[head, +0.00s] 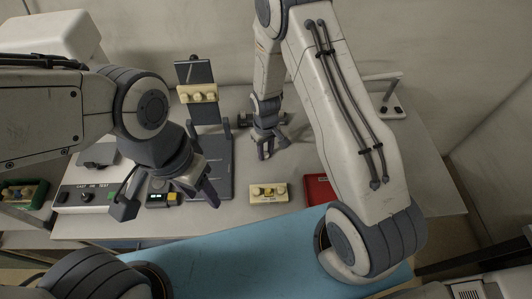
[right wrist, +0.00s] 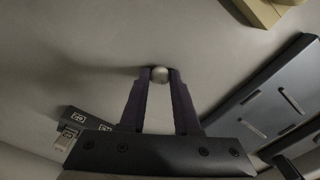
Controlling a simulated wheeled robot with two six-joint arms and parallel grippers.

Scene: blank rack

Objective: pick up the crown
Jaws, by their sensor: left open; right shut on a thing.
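The crown (right wrist: 160,75) is a small, rounded, off-white piece between the fingertips of my right gripper (right wrist: 160,82) in the right wrist view. Both fingers close on its sides. In the head view my right gripper (head: 266,150) points down over the back middle of the table, and the crown cannot be made out there. My left gripper (head: 168,203) is open and empty above the left part of the table, over a small device with a lit display (head: 157,199).
A cream block rack (head: 268,200) stands at the front middle, with a red tray (head: 320,190) to its right. A dark stand (head: 208,165) holds another cream rack (head: 197,93). A control box (head: 88,197) sits left. A blue surface (head: 240,262) lies in front.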

